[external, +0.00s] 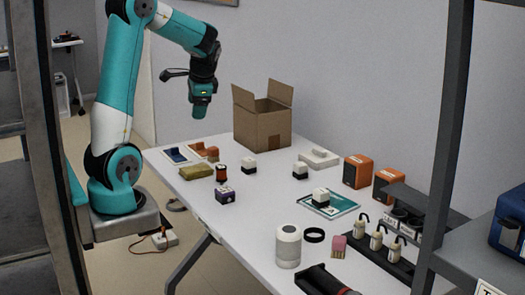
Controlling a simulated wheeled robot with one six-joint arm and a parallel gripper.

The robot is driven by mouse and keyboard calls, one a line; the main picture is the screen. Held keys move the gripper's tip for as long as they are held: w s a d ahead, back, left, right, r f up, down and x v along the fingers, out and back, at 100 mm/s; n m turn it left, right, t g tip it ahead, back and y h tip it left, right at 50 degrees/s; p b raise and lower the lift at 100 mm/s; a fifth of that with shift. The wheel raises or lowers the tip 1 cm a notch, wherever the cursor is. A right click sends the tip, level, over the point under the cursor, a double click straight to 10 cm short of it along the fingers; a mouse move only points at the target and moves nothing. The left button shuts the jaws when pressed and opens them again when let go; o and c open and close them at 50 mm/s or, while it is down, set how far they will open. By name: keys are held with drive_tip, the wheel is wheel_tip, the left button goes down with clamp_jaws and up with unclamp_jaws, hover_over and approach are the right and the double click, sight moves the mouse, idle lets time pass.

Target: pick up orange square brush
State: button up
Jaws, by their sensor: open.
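A small orange-brown block-like item (203,151), the likeliest orange square brush, lies near the table's far left edge, beside a blue item (174,156). It is too small to make out bristles. A pink-topped block with a tan lower part (338,246) stands at the table's front and also looks brush-like. My gripper (199,112) is raised above the table's left end, pointing down, well above the orange-brown item. It is open, and nothing shows in it.
An open cardboard box (262,127) stands at the back. Orange speakers (357,171) are at the right, with a dark rack (382,246) in front of them. A white cylinder (288,246) stands at the front. Several small blocks dot the white table (262,208).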

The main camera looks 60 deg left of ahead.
drive_tip(key=w+a+f+m, duration=0.3)
drive_tip(key=w+a+m, duration=0.3)
drive_tip(key=w, duration=0.1)
drive_tip(key=m, duration=0.8)
approach(213, 148)
drive_tip(key=x, duration=0.6)
drive_tip(key=shift+d+f, duration=0.3)
drive_tip(key=shift+f, duration=0.15)
drive_tip(key=x, duration=0.2)
drive_tip(key=a+x, duration=0.1)
drive_tip(key=x, duration=0.2)
drive_tip(key=shift+f, duration=0.1)
drive_tip(key=c, duration=1)
